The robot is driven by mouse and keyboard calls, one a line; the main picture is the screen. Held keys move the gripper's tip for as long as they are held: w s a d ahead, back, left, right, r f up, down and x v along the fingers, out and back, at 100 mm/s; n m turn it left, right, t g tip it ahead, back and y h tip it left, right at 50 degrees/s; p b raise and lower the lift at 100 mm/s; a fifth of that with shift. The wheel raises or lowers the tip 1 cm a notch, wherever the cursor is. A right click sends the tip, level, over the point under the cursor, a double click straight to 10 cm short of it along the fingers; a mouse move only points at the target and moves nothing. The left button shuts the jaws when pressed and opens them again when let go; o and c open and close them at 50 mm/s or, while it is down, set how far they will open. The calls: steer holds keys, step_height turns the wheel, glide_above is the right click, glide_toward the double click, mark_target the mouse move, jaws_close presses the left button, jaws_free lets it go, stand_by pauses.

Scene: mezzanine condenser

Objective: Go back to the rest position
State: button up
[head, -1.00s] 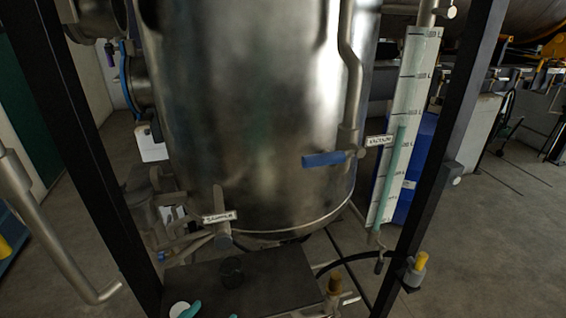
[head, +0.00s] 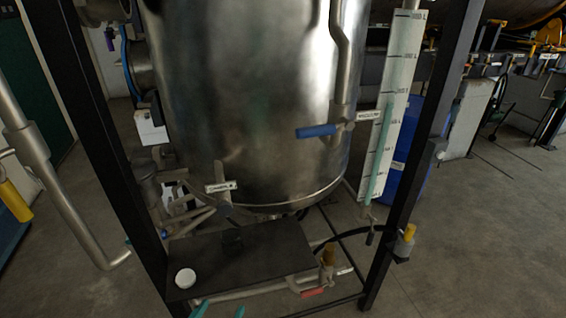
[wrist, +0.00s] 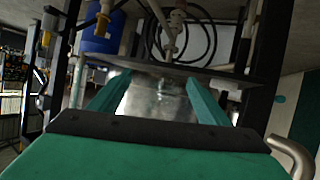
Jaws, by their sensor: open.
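My gripper (wrist: 157,98) is open in the wrist view, with its two teal fingers apart and nothing held between them. In the head view only the teal tips of my gripper (head: 220,310) show at the bottom edge, just in front of the black shelf (head: 270,245). The rest of my arm is out of the head view. A steel tank (head: 240,100) stands behind the shelf; shiny metal also shows between and beyond the fingers in the wrist view.
Black posts (head: 425,120) flank the tank. A blue-handled valve (head: 316,131), level gauge (head: 392,105), sample valve (head: 220,187) and blue drum (head: 412,150) are near. Open floor (head: 480,250) lies right.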

steer(key=s+d+f+n+y, duration=0.4)
steer(key=s+d+f, duration=0.4)
steer(key=s+f, duration=0.2)
steer(key=s+d+r+m, duration=0.1)
steer(key=s+d+r, duration=0.1)
steer(key=s, duration=0.3)
steer(key=s+d+r+t, duration=0.1)
steer(key=s+d+r, duration=0.1)
steer(key=s, duration=0.4)
steer(key=s+d+r+m+t+h, duration=0.1)
steer(key=s+d+r, duration=0.2)
steer(key=s, duration=0.3)
steer(key=shift+d+m, duration=0.3)
steer(key=shift+d, duration=0.25)
stand_by(0.5)
